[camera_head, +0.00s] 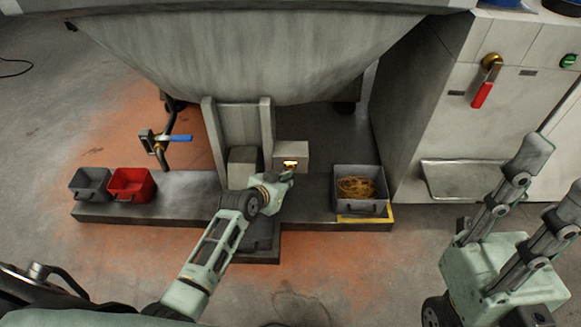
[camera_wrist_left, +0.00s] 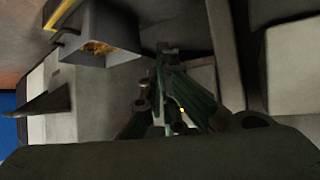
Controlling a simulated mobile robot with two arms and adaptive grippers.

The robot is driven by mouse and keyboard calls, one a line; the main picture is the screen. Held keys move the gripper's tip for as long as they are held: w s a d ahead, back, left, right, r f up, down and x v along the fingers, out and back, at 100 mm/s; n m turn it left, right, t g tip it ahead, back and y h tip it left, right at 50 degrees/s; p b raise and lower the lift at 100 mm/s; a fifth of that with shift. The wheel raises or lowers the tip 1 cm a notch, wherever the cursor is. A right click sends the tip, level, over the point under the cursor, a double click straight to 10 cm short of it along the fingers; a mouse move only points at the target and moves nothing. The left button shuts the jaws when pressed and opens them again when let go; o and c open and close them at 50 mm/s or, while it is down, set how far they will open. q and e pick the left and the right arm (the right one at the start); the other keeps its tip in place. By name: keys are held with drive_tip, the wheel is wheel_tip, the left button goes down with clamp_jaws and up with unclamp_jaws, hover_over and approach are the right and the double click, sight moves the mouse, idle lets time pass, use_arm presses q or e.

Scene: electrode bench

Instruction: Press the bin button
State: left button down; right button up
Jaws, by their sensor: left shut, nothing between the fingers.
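A small beige box (camera_head: 293,150) stands on the dark platform, with a yellow lit button (camera_head: 290,165) on its front. My left gripper (camera_head: 287,176) is shut and empty, with its tips just in front of and below the button; I cannot tell whether they touch it. In the left wrist view the closed fingers (camera_wrist_left: 168,55) point ahead, and a small yellow glow (camera_wrist_left: 182,110) shows between them. A grey bin (camera_head: 345,207) with a yellow coil in it stands right of the box. My right gripper (camera_head: 556,178) is open, with its fingers apart, away from the box.
A red bin (camera_head: 131,184) and a grey bin (camera_head: 90,184) stand at the platform's left end. A blue-handled valve (camera_head: 175,138) rises behind them. A large hopper (camera_head: 245,50) overhangs the platform. A cabinet with a red lever (camera_head: 482,95) stands at the right.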

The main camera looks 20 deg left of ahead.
use_arm(q)
drive_tip(key=shift+w, duration=0.15)
drive_tip(key=shift+w+a, duration=0.15)
drive_tip(key=shift+w, duration=0.1)
drive_tip(key=shift+w+a, duration=0.1)
drive_tip(key=shift+w, duration=0.3)
idle(0.7)
drive_tip(key=shift+s, duration=0.1)
drive_tip(key=shift+s+d+p, duration=0.2)
drive_tip(key=shift+s+p, duration=0.5)
